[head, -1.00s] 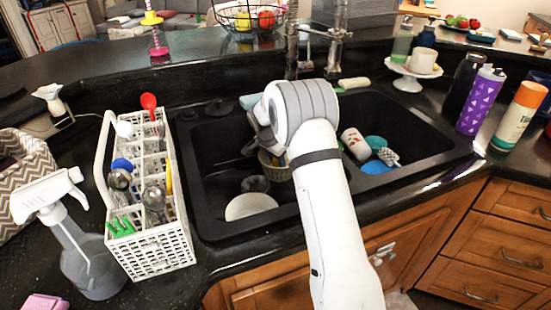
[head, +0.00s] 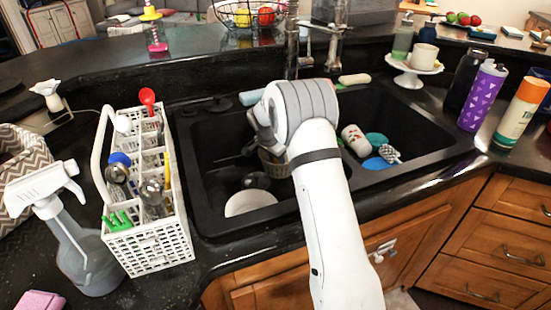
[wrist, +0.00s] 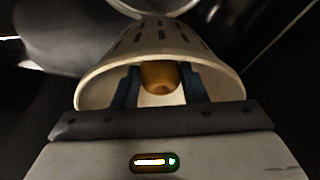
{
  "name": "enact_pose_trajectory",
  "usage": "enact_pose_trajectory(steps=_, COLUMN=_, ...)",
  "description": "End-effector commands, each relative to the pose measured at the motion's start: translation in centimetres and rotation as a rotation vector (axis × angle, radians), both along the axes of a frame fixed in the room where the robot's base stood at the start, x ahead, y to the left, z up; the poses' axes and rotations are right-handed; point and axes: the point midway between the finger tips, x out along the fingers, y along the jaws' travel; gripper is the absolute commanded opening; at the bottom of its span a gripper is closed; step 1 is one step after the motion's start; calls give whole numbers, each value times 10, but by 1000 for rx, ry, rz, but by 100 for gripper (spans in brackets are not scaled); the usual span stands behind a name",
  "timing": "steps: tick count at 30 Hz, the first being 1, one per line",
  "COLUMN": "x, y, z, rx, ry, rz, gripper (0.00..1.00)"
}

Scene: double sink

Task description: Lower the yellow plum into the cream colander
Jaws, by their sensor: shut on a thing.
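In the wrist view, my gripper (wrist: 161,82) has its two dark fingers shut on the yellow plum (wrist: 160,75). The plum and fingertips overlap the mouth of the cream colander (wrist: 205,55), whose slotted wall surrounds them in the picture. I cannot tell whether the plum touches the colander's bottom.
A white bowl (head: 250,203) and a dark round thing (head: 256,180) lie in the left basin near the colander. A white cutlery basket (head: 150,240) stands left of the sink.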

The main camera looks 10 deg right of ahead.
Motion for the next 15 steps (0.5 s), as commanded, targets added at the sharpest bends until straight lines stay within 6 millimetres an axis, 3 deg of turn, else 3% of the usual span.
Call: enact_pose_trajectory(steps=15, x=0, y=0, z=-8, rx=0, ry=0, rz=0, gripper=16)
